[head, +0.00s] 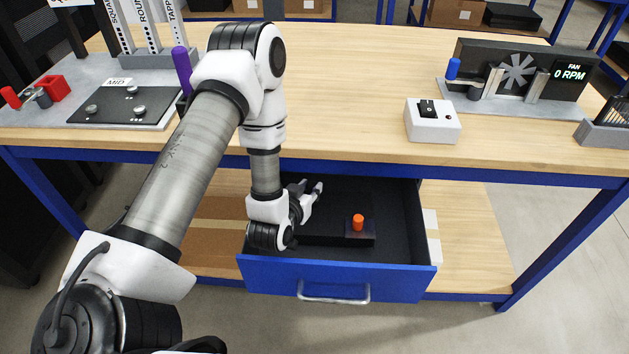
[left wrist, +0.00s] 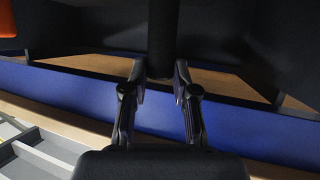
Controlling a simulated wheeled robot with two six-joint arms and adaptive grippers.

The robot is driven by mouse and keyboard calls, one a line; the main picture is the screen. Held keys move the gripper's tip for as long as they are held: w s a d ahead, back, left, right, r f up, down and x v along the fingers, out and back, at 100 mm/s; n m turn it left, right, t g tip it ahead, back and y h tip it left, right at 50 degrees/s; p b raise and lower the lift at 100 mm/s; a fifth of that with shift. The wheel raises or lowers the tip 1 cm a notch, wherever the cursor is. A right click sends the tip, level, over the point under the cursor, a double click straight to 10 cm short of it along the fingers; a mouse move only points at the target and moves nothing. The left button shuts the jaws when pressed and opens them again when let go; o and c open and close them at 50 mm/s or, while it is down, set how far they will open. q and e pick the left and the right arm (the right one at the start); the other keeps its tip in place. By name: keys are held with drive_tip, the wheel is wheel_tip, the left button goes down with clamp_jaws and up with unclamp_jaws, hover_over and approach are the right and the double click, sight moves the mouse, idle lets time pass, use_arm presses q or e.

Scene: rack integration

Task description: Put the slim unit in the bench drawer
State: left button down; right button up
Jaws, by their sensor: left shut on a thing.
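The bench drawer (head: 335,277) is pulled open under the table, with a blue front and a dark inside. My left gripper (head: 312,197) reaches down into the drawer at its left side. A dark flat unit (head: 330,228), apparently the slim unit, is inside the drawer next to the gripper; its edges blend with the dark floor. An orange peg (head: 358,222) stands on a dark block at its right end. In the left wrist view my gripper (left wrist: 160,72) is shut on a dark upright bar (left wrist: 163,35), apparently part of the unit. Whether the unit touches the drawer floor is unclear.
The wooden bench top (head: 345,100) above the drawer is clear in the middle. A white switch box (head: 432,122) and a fan panel (head: 520,70) stand at right. A dark plate (head: 125,107) lies at left. A lower shelf (head: 465,230) runs beside the drawer.

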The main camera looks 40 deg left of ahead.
use_arm(q)
drive_tip(key=shift+w+a+r, duration=0.1)
drive_tip(key=shift+w+a, duration=0.1)
drive_tip(key=shift+w, duration=0.65)
drive_tip(key=shift+w+a+r, duration=0.1)
drive_tip(key=shift+w+a, duration=0.1)
drive_tip(key=shift+w, duration=0.65)
drive_tip(key=shift+f+p, duration=0.3)
drive_tip(key=shift+f, duration=0.4)
drive_tip(key=c, duration=0.9)
unclamp_jaws()
drive_tip(key=v, duration=0.7)
drive_tip(key=shift+s+d+b, duration=0.1)
drive_tip(key=shift+s+b, duration=0.2)
